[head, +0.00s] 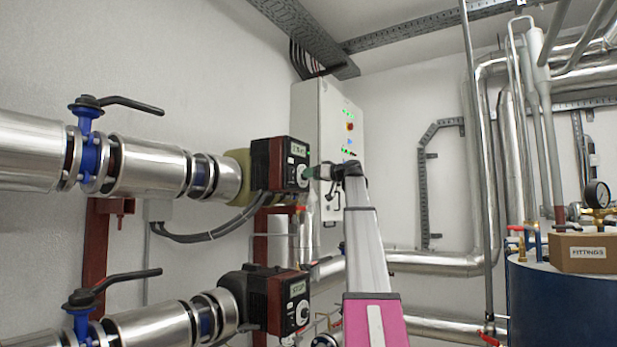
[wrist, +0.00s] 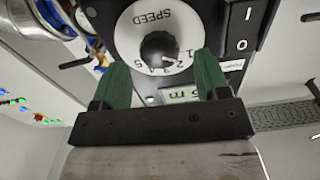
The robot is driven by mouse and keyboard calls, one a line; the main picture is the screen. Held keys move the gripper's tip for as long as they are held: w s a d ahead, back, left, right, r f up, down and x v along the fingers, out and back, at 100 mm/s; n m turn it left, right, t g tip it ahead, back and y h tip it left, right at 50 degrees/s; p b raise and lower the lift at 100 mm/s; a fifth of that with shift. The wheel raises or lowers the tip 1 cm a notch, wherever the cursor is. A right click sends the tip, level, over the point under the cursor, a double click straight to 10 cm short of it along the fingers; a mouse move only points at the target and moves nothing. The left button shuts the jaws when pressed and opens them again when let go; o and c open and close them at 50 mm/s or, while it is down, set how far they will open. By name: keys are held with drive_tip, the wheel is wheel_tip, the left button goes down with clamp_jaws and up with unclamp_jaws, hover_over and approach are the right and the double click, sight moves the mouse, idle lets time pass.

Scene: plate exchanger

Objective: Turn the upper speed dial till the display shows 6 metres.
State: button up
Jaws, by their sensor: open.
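The upper pump unit (head: 275,163), dark red and black, sits on the upper pipe in the head view. Its white dial plate marked SPEED (wrist: 130,30) has a dark round knob (wrist: 158,47) in the middle; the wrist view shows it upside down. My gripper (wrist: 162,62) is open, its green fingers on either side of the knob's lower part, apart from it as far as I can tell. In the head view my gripper (head: 318,172) is just right of the pump face. The display (wrist: 182,95) is partly hidden by a finger; an "m" shows, the figure is unclear.
A lower pump (head: 288,302) with its own dial is below. An I/O switch (wrist: 241,28) is beside the dial. A grey cabinet (head: 318,120) with lights stands behind. A box labelled FITTINGS (head: 588,253) sits on a blue tank (head: 560,305) at right.

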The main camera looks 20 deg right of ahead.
drive_tip(key=shift+x, duration=1.1)
drive_tip(key=c, duration=0.9)
drive_tip(key=shift+c, duration=0.2)
drive_tip(key=shift+d+f+m, duration=0.1)
drive_tip(key=shift+m, duration=8.7)
